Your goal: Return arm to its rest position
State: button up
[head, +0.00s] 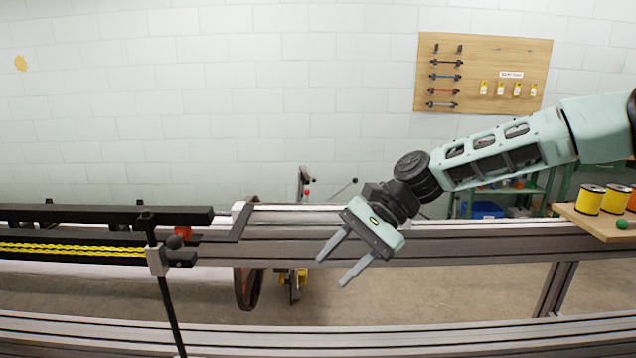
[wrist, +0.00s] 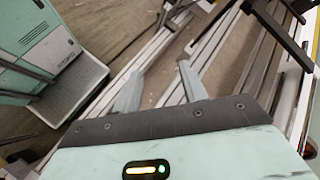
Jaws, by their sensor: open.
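My gripper (head: 332,268) hangs at the end of my outstretched arm in the head view, in front of the grey metal beam of the loom frame (head: 480,245). Its two fingers are spread apart, point down and to the left, and hold nothing. In the wrist view my gripper (wrist: 158,88) also shows both fingers apart, with floor and metal rails beyond them. The arm enters from the right edge of the head view.
A black bar assembly with yellow warp threads (head: 75,249) stands at left. A wooden shelf (head: 590,222) with yellow spools (head: 590,199) is at right. A tool board (head: 480,73) hangs on the white wall. A lower rail (head: 400,328) crosses the front.

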jog(key=s+a+f+n+h, duration=0.1)
jog(key=s+n+h, duration=0.2)
jog(key=s, duration=0.5)
jog(key=s+d+r+n+t+h+p, duration=0.1)
jog(key=s+d+n+t+h, duration=0.1)
jog(key=s+d+n, duration=0.3)
jog(key=s+d+r+n+t+h+p, duration=0.2)
jog(key=s+d+n, duration=0.4)
jog(key=s, duration=0.7)
jog(key=shift+s+d+r+h+p, duration=0.15)
jog(key=shift+s+d+h+p, duration=0.25)
jog(key=shift+h, duration=0.4)
jog(key=shift+d, duration=0.1)
